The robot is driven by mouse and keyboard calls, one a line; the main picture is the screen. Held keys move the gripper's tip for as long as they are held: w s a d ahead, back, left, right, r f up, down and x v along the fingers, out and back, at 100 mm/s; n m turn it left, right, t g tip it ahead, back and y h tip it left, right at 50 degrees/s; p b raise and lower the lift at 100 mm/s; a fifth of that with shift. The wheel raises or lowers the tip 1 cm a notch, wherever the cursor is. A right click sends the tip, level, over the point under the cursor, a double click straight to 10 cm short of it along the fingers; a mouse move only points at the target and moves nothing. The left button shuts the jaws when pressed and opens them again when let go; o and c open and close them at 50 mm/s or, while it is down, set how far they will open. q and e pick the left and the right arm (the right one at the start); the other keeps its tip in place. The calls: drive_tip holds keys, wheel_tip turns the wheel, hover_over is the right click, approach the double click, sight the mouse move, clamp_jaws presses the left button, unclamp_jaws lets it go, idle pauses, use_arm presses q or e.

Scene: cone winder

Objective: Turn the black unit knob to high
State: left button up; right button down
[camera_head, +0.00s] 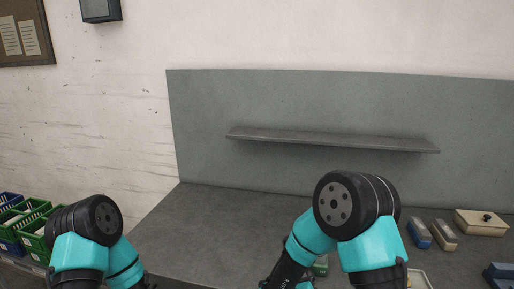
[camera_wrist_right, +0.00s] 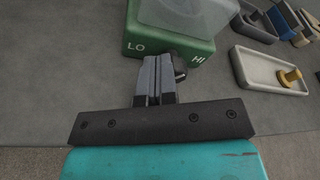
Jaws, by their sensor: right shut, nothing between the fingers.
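In the right wrist view a green unit (camera_wrist_right: 172,48) with a clear top carries a LO mark on the left and a HI mark on the right. Its black knob (camera_wrist_right: 181,69) sits low on that face, between the marks, partly hidden by my fingers. My right gripper (camera_wrist_right: 158,62) is shut and empty, its tips at the unit's front, just left of the knob. I cannot tell whether they touch it or exactly where it points. In the head view the unit (camera_head: 320,266) is mostly hidden behind my right arm. My left gripper is out of view.
A pale tray (camera_wrist_right: 262,75) with a yellow peg (camera_wrist_right: 290,77) lies right of the unit. Blue and tan blocks (camera_head: 419,233) and a cream box (camera_head: 483,222) lie at the right. Green and blue crates (camera_head: 25,215) stand far left. The left middle of the grey table (camera_head: 200,225) is clear.

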drive_tip(key=shift+w+d+r, duration=0.3)
drive_tip(key=shift+w+r, duration=0.05)
idle(0.3)
drive_tip(key=shift+d+r, duration=0.2)
drive_tip(key=shift+d, duration=0.1)
drive_tip(key=shift+s+d+r, duration=0.1)
drive_tip(key=shift+d+r, duration=0.05)
drive_tip(key=shift+d, duration=0.15)
idle(0.4)
drive_tip(key=shift+r, duration=0.35)
drive_tip(key=shift+s+a, duration=0.1)
idle(0.3)
drive_tip(key=shift+s+a, duration=0.1)
drive_tip(key=shift+s, duration=0.15)
drive_tip(key=shift+s+a+f, duration=0.1)
drive_tip(key=shift+s+a, duration=0.1)
drive_tip(key=shift+s, duration=0.7)
drive_tip(key=shift+s+a+f, duration=0.1)
drive_tip(key=shift+s+a, duration=0.05)
drive_tip(key=shift+s, duration=0.75)
drive_tip(key=shift+s+a, duration=0.2)
drive_tip(key=shift+s, duration=0.7)
